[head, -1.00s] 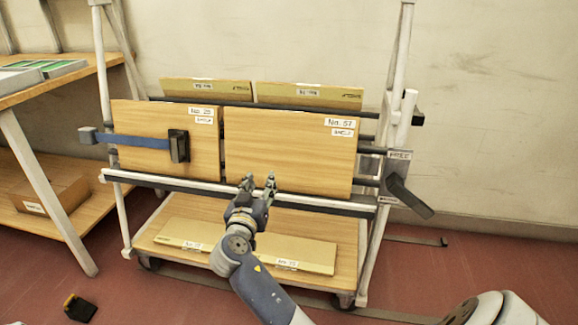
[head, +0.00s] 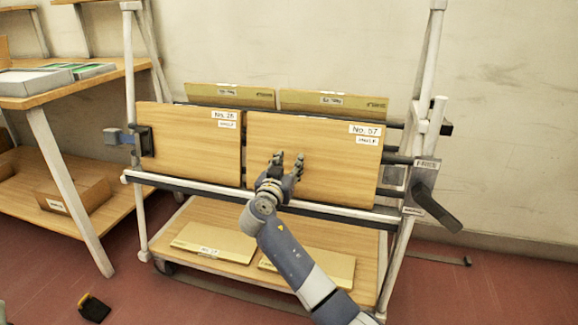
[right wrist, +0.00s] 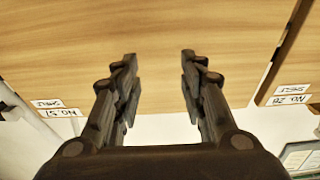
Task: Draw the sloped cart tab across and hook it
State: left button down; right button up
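The black tab (head: 146,141) sits at the left side of the cart, against the left edge of the No. 28 board. My right gripper (head: 286,163) is in front of the No. 57 board (head: 322,160), well to the right of the tab. Its fingers stand apart with nothing between them, as the right wrist view (right wrist: 160,85) also shows. My left gripper is not in view.
The white front rail (head: 230,193) runs below the boards. A wooden shelf (head: 85,84) stands at left. A small black and yellow object (head: 94,308) lies on the floor.

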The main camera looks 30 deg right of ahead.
jog(key=shift+w+d, duration=0.15)
jog(key=shift+d, duration=0.05)
grip_shut()
jog(key=c, duration=0.8)
grip_release()
jog(key=shift+c, duration=0.2)
jog(key=o, duration=0.8)
jog(key=shift+o, duration=0.2)
jog(key=shift+a, duration=0.1)
